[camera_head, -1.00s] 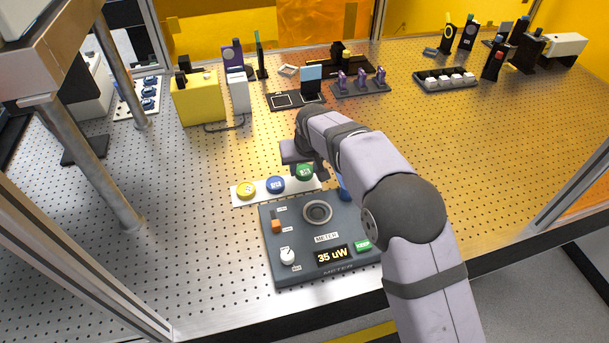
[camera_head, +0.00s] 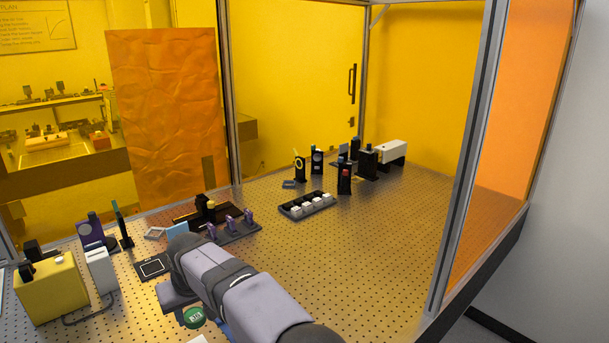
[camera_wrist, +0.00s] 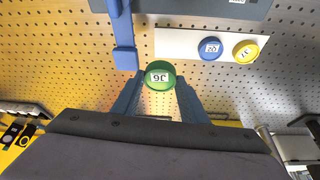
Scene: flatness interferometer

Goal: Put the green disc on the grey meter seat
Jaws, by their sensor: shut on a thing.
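The green disc (camera_wrist: 160,76), marked with a white label, is between the two blue-grey fingers of my gripper (camera_wrist: 159,88) in the wrist view. My gripper is shut on it and the disc looks lifted clear of the white strip (camera_wrist: 181,46). The green disc also shows at the bottom of the head view (camera_head: 195,317), beside my arm. The dark grey meter body (camera_wrist: 210,8) is cut off at the top edge of the wrist view. Its round grey seat is out of view in both current frames.
A blue disc (camera_wrist: 210,47) and a yellow disc (camera_wrist: 245,50) lie on the white strip. A blue upright piece (camera_wrist: 124,52) stands left of the held disc.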

